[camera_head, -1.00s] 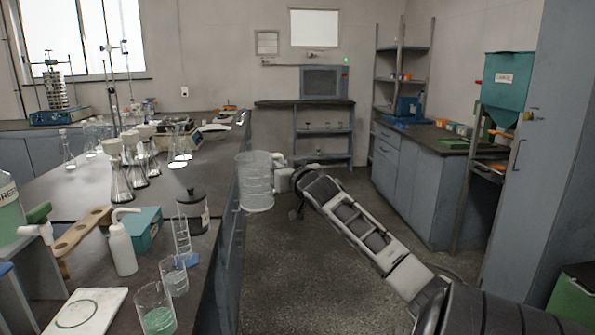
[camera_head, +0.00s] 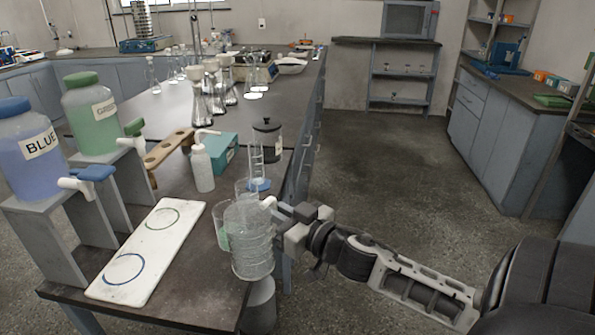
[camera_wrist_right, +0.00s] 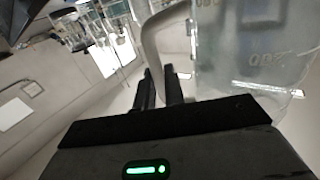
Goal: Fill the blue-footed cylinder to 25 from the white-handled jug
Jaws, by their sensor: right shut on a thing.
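The clear ribbed jug (camera_head: 252,245) is upright in the head view, in front of the table's right edge. My right gripper (camera_head: 282,220) is shut on its pale handle; the handle (camera_wrist_right: 160,50) passes between the fingers in the right wrist view, with the clear jug wall (camera_wrist_right: 250,45) beside it. I cannot tell how much liquid the jug holds. The blue-footed cylinder (camera_head: 256,163) stands upright on the table behind the jug, near the right edge. Its graduations are too small to read. My left gripper is out of view.
A black-lidded jar (camera_head: 267,140), a wash bottle (camera_head: 202,168) and a teal box (camera_head: 222,150) are near the cylinder. A white board (camera_head: 150,250) lies left.

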